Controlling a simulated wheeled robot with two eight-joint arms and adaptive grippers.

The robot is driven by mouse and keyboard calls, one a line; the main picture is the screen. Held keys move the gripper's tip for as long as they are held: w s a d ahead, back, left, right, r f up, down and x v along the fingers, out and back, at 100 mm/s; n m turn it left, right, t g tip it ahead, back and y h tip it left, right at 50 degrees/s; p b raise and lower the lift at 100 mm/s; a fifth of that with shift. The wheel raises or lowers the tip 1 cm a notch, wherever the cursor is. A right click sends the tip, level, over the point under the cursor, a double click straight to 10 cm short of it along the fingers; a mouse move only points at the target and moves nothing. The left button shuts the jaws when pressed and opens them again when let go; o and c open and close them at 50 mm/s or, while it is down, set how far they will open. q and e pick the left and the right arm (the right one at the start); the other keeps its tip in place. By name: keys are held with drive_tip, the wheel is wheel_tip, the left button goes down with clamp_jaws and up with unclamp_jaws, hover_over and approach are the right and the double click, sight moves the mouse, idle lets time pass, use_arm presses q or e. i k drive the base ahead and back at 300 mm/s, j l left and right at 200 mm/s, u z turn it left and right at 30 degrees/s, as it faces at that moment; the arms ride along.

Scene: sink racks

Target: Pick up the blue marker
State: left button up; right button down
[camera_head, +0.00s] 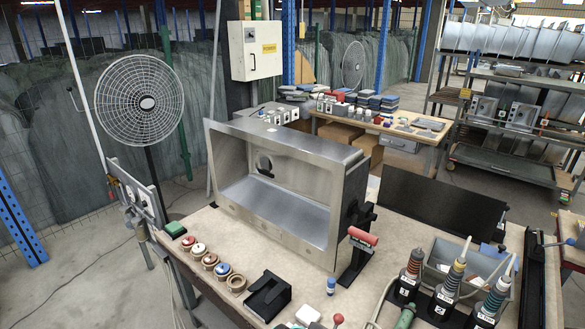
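A small upright blue and white cylinder (331,286) stands on the workbench (310,297) near its front edge. It is the closest match to the blue marker, but it is too small for me to be sure what it is. It stands in front of the steel sink (290,180), to the right of a black block-shaped holder (268,296). No gripper touches it. Neither my left nor my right gripper is in view.
A red-handled clamp (360,240) stands right of the sink. Round pots with coloured tops (210,260) line the left side. A black holder with several tools (445,296) and a grey bin (470,262) are at right. Some bare bench surrounds the cylinder.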

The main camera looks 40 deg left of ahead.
sight(331, 280)
drive_tip(key=j+z, duration=0.25)
drive_tip(key=j, duration=0.7)
drive_tip(key=j+z, duration=0.3)
drive_tip(key=j, duration=0.65)
